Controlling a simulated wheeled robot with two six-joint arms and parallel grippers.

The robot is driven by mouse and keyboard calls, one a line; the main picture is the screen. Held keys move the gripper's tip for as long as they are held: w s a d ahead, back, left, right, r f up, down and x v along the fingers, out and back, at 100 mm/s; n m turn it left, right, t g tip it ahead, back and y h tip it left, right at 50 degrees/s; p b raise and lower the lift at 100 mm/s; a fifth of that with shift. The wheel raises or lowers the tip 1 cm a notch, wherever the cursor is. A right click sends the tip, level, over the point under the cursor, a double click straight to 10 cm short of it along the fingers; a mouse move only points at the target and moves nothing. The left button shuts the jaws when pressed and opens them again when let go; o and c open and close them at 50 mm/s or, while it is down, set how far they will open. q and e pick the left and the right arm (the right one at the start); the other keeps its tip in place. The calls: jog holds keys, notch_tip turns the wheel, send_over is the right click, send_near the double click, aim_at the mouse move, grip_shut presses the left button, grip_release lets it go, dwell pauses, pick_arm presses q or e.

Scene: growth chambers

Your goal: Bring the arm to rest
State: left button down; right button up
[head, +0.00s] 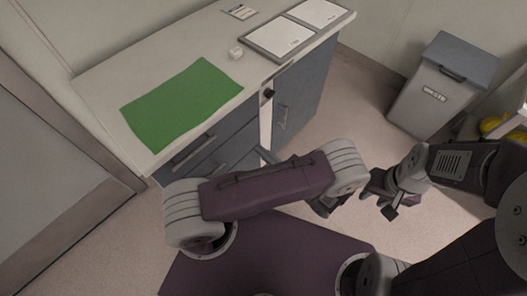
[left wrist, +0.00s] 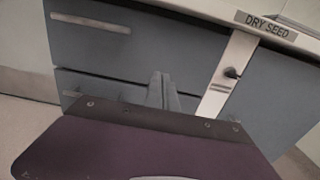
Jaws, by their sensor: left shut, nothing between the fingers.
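My left arm (head: 265,188) is folded in front of the cabinet, and its purple link crosses the lower middle of the head view. The tips of my left gripper (head: 266,155) show past that link, near the cabinet front. In the left wrist view its fingers (left wrist: 162,90) are together with nothing between them, pointing toward the grey drawers. A gap to the drawers cannot be judged. My right gripper (head: 384,200) hangs over the floor at the right. Its jaw opening is unclear.
The cabinet (head: 217,145) has a green mat (head: 180,105), a small white object (head: 236,52) and two white panels (head: 278,37) on top. A "DRY SEED" label (left wrist: 265,25) marks its edge. A grey bin (head: 440,85) stands right. Floor between them is clear.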

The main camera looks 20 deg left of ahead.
pick_arm(q)
jog(key=shift+a, duration=0.1)
jog(key=s+a+r+n+g+h, duration=0.2)
jog(key=s+a+n+g+h, duration=0.2)
jog(key=s+n+g+h, duration=0.65)
jog(key=w+d+r+n+t+h+p, duration=0.1)
jog(key=w+r+n+t+h+p, duration=0.1)
jog(key=r+n+p, duration=0.4)
jog(key=w+d+r+n+t+h+p, duration=0.1)
jog(key=w+r+n+t+h+p, duration=0.2)
jog(key=r+n+p, duration=0.3)
notch_tip(320, 180, up, 9)
jog(key=h+p, duration=0.1)
jog(key=p, duration=0.3)
